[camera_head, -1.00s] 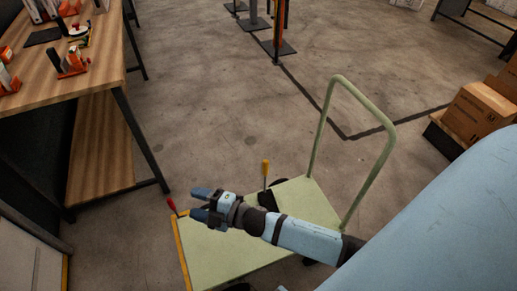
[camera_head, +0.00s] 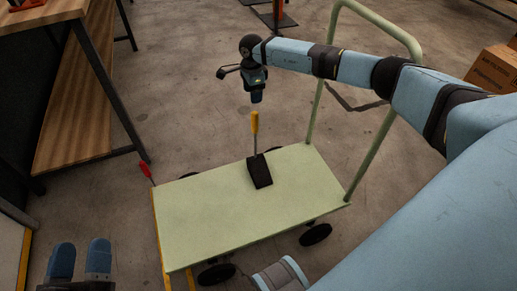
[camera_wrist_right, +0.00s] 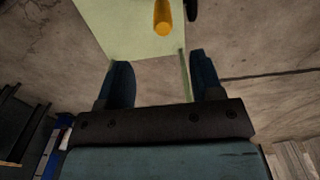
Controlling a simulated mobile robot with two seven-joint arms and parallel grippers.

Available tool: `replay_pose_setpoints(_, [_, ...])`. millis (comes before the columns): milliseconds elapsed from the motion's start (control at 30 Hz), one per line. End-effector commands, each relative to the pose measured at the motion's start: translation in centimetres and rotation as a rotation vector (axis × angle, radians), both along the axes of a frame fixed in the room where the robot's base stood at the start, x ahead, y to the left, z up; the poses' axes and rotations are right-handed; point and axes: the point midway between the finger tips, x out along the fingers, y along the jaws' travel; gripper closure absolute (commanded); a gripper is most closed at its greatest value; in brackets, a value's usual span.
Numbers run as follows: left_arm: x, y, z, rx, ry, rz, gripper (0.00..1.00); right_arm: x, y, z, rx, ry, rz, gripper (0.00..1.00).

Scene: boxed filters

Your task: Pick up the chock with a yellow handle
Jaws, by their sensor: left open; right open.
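The chock (camera_head: 260,172) is a black block with an upright yellow handle (camera_head: 255,122), standing on the pale green deck of a cart. My right gripper (camera_head: 257,99) points down just above the handle's top, apart from it in the head view. In the right wrist view its two fingers (camera_wrist_right: 162,82) are spread with nothing between them. The yellow handle (camera_wrist_right: 162,18) shows beyond them, near the top edge; the block is not clearly visible there. My left gripper (camera_head: 80,260) is open and empty at the lower left, away from the chock.
The cart (camera_head: 215,220) has a tall green push bar (camera_head: 376,150) at its right. A red handle (camera_head: 147,171) stands by the cart's left edge, its base hidden. A wooden workbench (camera_head: 50,14) is upper left; cardboard boxes (camera_head: 495,67) are at right. The deck around the chock is clear.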

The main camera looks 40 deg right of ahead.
Motion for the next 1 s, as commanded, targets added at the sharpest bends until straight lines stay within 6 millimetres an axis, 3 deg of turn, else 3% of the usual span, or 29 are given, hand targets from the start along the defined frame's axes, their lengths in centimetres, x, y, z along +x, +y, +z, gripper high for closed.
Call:
replay_pose_setpoints(300, [0.2,-0.2,-2.8,0.038,0.072,-0.023,0.41,0.0,-0.1,-6.2,-0.004,0.003,0.001,0.4])
replay_pose_setpoints(567, [0.3,-0.3,-3.9,0.056,0.108,-0.035,0.41,0.0,-0.1,-8.4,-0.002,0.003,0.0,0.4])
replay_pose_setpoints(800, [0.3,-0.5,-6.9,0.097,0.18,-0.061,0.41,0.1,-0.8,-11.9,-0.002,0.001,-0.001,0.4])
replay_pose_setpoints(1000, [0.2,-0.6,-7.7,0.116,0.215,-0.073,0.41,0.1,-0.7,-13.3,-0.002,0.001,0.001,0.4])
